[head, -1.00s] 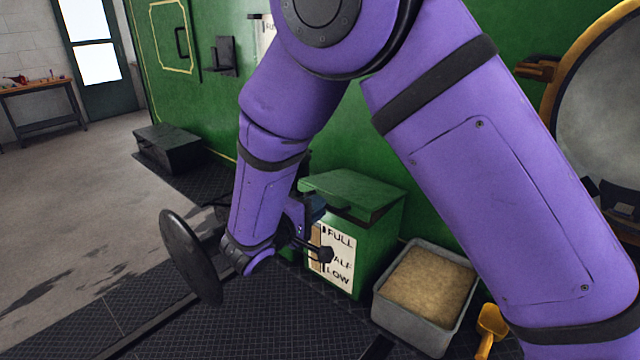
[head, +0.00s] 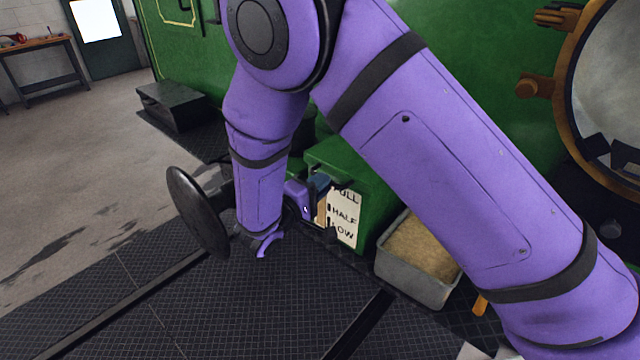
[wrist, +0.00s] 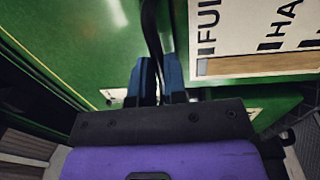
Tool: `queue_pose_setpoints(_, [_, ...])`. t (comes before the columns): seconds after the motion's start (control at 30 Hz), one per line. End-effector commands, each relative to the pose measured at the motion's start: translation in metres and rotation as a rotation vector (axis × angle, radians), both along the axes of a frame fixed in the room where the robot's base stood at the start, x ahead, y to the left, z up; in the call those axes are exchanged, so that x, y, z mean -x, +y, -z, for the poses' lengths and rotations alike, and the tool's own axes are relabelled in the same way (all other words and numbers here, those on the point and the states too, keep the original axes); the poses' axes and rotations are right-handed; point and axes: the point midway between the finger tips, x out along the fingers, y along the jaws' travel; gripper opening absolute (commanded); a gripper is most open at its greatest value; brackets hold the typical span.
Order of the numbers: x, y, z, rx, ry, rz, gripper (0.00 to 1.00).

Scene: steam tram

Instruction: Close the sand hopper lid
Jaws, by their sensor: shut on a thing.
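The green sand hopper (head: 372,205) stands against the green tram side, with a white level label on its front that also shows in the wrist view (wrist: 250,28). Its green lid (head: 345,158) is on top, partly hidden by my arm; I cannot tell how far it is open. My gripper (head: 322,183) is at the hopper's front upper edge, beside the label. In the wrist view my gripper's blue fingers (wrist: 158,75) are shut on a thin dark strip, which looks like a handle; its far end is out of view.
A black step box (head: 172,105) is at the left by the tram. A workbench (head: 42,62) is far left. The grey floor there is clear.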

Motion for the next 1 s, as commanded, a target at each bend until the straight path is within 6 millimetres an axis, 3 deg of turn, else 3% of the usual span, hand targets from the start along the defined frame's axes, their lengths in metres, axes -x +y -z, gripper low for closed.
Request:
queue_pose_setpoints(0.1, [0.003,-0.002,0.009,-0.001,0.020,0.002,0.00])
queue_pose_setpoints(0.13, [0.003,-0.002,0.009,-0.002,0.021,0.002,0.15])
queue_pose_setpoints(0.23, [0.003,-0.002,0.008,0.000,0.020,0.002,0.38])
queue_pose_setpoints(0.57, [0.006,0.003,0.006,-0.001,0.014,-0.001,0.38])
queue_pose_setpoints(1.0, [0.058,0.056,0.011,-0.001,0.014,-0.001,0.38])
